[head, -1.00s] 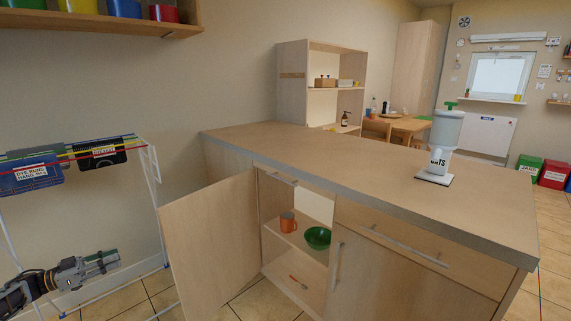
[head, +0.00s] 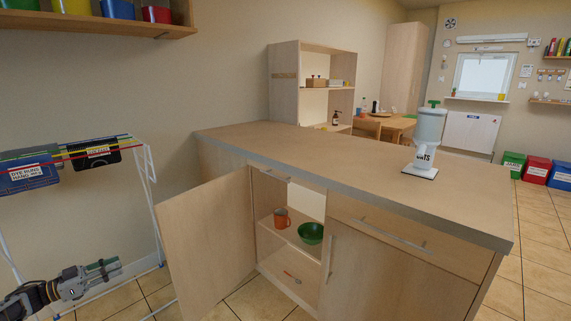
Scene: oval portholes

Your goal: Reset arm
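My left gripper (head: 104,269) is at the lower left, in front of the drying rack and left of the open cabinet door (head: 208,248). It holds nothing that I can see; its fingers lie close together at this angle, and the gap between them is unclear. My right arm and gripper are not in view. Inside the open cabinet, an orange mug (head: 282,219) and a green bowl (head: 310,233) stand on the shelf.
The counter top (head: 330,165) is bare except for an oats dispenser (head: 424,142) near its right end. A drying rack (head: 145,180) with hanging bins stands at the left. A wall shelf (head: 100,24) with coloured containers is above it. Open floor lies at the right.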

